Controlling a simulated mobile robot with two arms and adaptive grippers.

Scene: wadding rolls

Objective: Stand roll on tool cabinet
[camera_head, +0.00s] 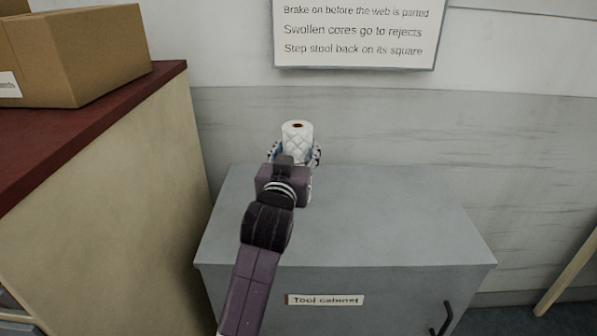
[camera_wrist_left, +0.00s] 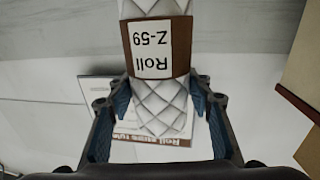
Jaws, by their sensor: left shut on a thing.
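The white quilted roll (camera_head: 298,143) is upright at the back of the tool cabinet (camera_head: 400,230), near the wall. My left gripper (camera_head: 296,156) is shut on it, with a finger on each side, and hides its lower part in the head view. I cannot tell whether the roll's bottom touches the cabinet top. In the left wrist view the roll (camera_wrist_left: 160,105) runs between the two blue-padded fingers. It has a brown band with a white label (camera_wrist_left: 152,49) reading "Roll Z-59", upside down there. My right gripper is not in view.
A beige cupboard with a dark red top (camera_head: 80,130) stands left of the cabinet, a cardboard box (camera_head: 85,60) on it. A sign (camera_head: 355,35) hangs on the wall behind. The right side of the cabinet top is clear. A pole (camera_head: 570,270) leans at the far right.

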